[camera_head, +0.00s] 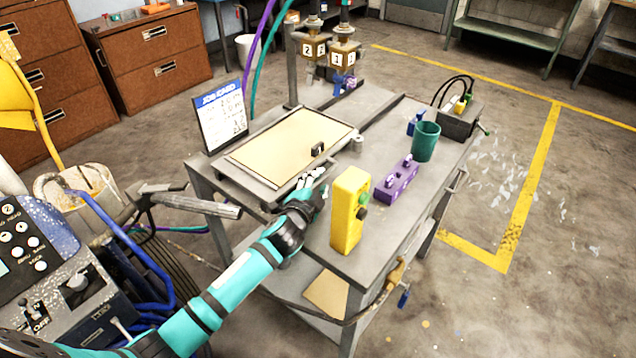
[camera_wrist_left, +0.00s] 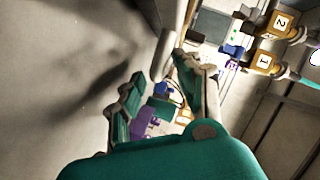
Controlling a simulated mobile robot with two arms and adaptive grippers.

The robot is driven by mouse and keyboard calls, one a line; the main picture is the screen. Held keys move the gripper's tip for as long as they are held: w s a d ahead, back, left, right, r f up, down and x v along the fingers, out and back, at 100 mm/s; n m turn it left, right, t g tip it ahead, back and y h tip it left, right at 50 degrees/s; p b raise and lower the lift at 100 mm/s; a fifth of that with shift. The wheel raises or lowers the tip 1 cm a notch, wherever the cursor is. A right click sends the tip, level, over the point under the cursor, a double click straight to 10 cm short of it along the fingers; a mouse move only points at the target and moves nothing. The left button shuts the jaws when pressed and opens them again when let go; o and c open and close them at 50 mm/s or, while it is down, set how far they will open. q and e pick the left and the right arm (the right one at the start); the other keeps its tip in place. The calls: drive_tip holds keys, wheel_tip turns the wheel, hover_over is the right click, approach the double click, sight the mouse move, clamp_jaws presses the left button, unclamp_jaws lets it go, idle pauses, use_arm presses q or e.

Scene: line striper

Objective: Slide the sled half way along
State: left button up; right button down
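The sled (camera_head: 290,143) looks like a flat beige panel in a dark metal frame. It lies on the grey table at its left part, beside dark rails. A small black handle (camera_head: 318,149) stands up near its front right corner. My left gripper (camera_head: 312,183) is at the sled's near corner, just in front of the handle. In the left wrist view the gripper (camera_wrist_left: 158,72) has its fingers apart, with the pale panel (camera_wrist_left: 75,75) on the left. I cannot tell whether a finger touches the sled. My right gripper is out of view.
A yellow control box (camera_head: 349,212) with a green button stands close right of my gripper. A purple block (camera_head: 398,181) and a teal cup (camera_head: 425,142) stand further right. Hoppers numbered 1 and 2 (camera_head: 314,50) hang behind the sled. A sign (camera_head: 221,116) stands at its left.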

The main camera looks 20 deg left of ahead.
use_arm(q)
drive_tip(key=shift+w, duration=0.2)
clamp_jaws()
idle(0.4)
